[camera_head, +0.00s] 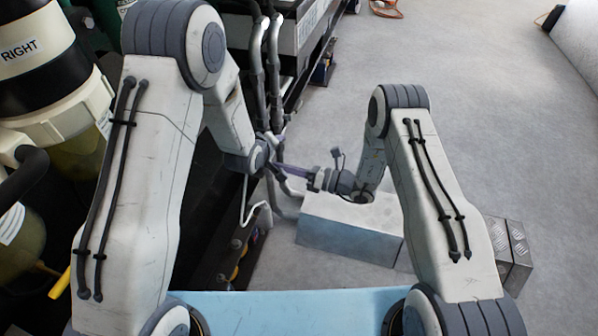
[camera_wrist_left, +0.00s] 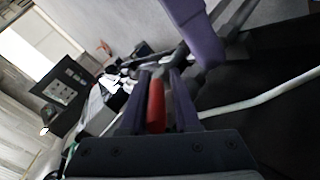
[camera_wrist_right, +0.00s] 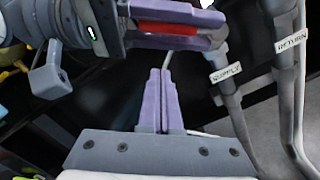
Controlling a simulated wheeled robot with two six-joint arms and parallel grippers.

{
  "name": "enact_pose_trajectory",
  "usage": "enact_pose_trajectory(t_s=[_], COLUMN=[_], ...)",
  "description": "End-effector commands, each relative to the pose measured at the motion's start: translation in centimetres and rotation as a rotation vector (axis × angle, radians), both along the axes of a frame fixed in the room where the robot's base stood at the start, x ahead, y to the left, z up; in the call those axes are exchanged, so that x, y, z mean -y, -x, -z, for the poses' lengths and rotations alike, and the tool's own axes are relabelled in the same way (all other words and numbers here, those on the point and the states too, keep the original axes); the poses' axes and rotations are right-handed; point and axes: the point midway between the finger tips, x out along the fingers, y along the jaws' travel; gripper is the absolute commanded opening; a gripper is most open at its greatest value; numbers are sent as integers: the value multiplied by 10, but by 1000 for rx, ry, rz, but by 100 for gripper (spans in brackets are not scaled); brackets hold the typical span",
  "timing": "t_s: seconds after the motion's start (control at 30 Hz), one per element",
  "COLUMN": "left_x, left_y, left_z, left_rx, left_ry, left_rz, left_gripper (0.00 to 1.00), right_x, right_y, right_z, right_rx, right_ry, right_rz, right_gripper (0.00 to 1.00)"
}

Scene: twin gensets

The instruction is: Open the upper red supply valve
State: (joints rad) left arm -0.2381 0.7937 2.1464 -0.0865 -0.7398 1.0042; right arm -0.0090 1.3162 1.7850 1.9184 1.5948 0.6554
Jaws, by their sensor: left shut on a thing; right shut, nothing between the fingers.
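The red valve handle (camera_wrist_left: 156,105) lies between the purple fingers of my left gripper (camera_wrist_left: 155,82) in the left wrist view. The right wrist view also shows the red handle (camera_wrist_right: 166,29) between the left gripper's fingers (camera_wrist_right: 215,28), which are shut on it. My right gripper (camera_wrist_right: 160,78) is shut and empty, just below the left gripper in that view. In the head view the right gripper (camera_head: 290,172) points left toward the pipes, close to the left wrist. The valve body is not clearly visible.
A grey pipe labelled SUPPLY (camera_wrist_right: 230,85) and one labelled RETURN (camera_wrist_right: 288,50) run beside the grippers. A pale box (camera_head: 350,230) stands on the floor below the right arm. Filter housings (camera_head: 50,80) crowd the left. The grey floor (camera_head: 480,90) is open at upper right.

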Motion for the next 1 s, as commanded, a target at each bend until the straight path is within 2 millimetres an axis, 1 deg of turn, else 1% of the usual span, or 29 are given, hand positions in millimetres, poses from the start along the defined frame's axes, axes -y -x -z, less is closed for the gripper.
enact_pose_trajectory(t_s=[0.03, 0.2, 0.37, 0.63, 0.8, 1.0], left_x=[7, 7, 7, 7, 8, 7], left_y=[-5, -5, -5, -5, -5, -5], left_z=[-6, -6, -6, -6, -6, -6], left_rx=[24, 24, 24, 24, 24, 23], left_ry=[5, 5, 5, 5, 5, 5], left_rz=[17, 17, 17, 17, 17, 17], left_gripper=[0, 0, 0, 0, 0, 0], right_x=[3, 3, 3, 4, 4, 4], right_y=[-8, -18, -21, -21, -28, -29], right_z=[-10, -24, -28, -29, -39, -41], right_rx=[9, 6, 4, 4, 6, 10], right_ry=[-1, -1, 0, 0, -1, -5], right_rz=[5, 5, 5, 5, 6, 8], right_gripper=[0, 0, 0, 0, 0, 0])
